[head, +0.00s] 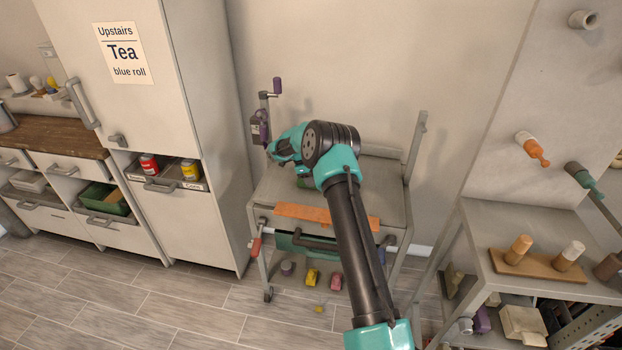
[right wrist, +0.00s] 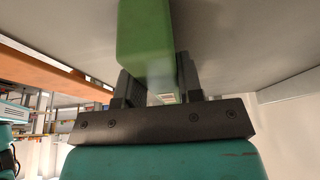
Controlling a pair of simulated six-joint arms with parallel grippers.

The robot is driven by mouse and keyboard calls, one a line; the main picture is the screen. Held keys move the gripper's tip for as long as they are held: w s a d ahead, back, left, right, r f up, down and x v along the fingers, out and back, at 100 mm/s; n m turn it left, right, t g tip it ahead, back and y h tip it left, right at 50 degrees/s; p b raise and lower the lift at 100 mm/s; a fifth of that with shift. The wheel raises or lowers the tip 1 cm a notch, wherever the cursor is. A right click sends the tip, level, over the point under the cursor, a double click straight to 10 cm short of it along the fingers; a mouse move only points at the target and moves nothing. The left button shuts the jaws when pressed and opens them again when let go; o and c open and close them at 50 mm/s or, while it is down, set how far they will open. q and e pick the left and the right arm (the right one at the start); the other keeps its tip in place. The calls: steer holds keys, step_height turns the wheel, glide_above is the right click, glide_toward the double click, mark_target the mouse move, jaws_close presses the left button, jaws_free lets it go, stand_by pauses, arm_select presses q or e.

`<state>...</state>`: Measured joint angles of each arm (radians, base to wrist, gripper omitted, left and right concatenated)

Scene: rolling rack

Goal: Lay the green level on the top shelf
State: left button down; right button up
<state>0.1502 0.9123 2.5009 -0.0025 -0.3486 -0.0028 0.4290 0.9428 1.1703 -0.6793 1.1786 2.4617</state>
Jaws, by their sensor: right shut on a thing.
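The green level (right wrist: 145,35) fills the top middle of the right wrist view, between the two dark fingers of my right gripper (right wrist: 155,78). The gripper is shut on it. In the head view only a small green piece (head: 304,183) of the level shows below my right wrist, over the grey top shelf (head: 383,195) of the rolling rack. My right arm hides most of the gripper and the level there. I cannot tell whether the level touches the shelf. My left gripper is not in view.
An orange bar (head: 300,213) lies along the shelf's front edge. A purple-handled device (head: 264,110) stands at the rack's back left. Small items, including a yellow one (head: 312,277), sit on the lower shelf. A grey bench (head: 535,225) with wooden pegs stands at right.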

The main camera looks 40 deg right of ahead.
steer(key=o, duration=1.1)
steer(key=v, duration=1.7)
steer(key=shift+w+a+r, duration=0.1)
steer(key=shift+a, duration=0.05)
